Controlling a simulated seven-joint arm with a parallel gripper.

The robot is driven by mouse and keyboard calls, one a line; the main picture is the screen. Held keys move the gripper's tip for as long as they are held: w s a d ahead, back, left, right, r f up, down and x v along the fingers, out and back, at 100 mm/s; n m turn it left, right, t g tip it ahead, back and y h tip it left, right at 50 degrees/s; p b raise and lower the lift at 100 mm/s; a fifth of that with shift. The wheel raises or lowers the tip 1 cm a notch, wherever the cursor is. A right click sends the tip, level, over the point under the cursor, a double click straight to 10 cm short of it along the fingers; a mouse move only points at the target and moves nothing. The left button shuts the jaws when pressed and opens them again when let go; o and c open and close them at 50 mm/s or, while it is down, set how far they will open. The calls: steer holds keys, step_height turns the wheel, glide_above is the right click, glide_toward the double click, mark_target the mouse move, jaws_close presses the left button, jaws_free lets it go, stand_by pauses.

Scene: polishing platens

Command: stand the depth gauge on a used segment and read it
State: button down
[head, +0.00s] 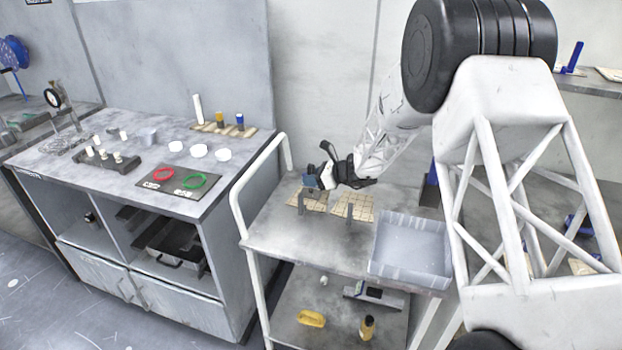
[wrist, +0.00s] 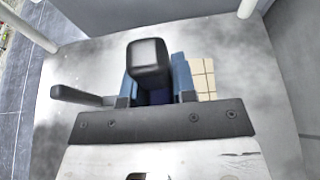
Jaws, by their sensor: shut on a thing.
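My gripper (head: 318,179) is over the trolley top, above two tan gridded pads. In the wrist view its blue fingers (wrist: 154,82) are shut on a dark block-shaped thing (wrist: 148,52) with a grey face. This may be the depth gauge; no dial or reading shows on it. The left gridded pad (head: 310,203) and the right gridded pad (head: 362,206) lie flat on the trolley, each with a grey upright piece by it. Part of one pad shows beside the right finger in the wrist view (wrist: 202,75). I cannot tell which segment is used.
A clear grey bin (head: 411,270) stands at the trolley's right end. The trolley's white rail (head: 240,210) rises on its left. The front trolley top is clear.

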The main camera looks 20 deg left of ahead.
steer(key=shift+f, duration=0.1)
stand_by(0.3)
steer(key=c, duration=0.9)
jaws_free()
steer(key=shift+d, duration=0.15)
steer(key=v, duration=1.1)
steer(key=shift+d+r, duration=0.25)
steer(key=shift+d, duration=0.1)
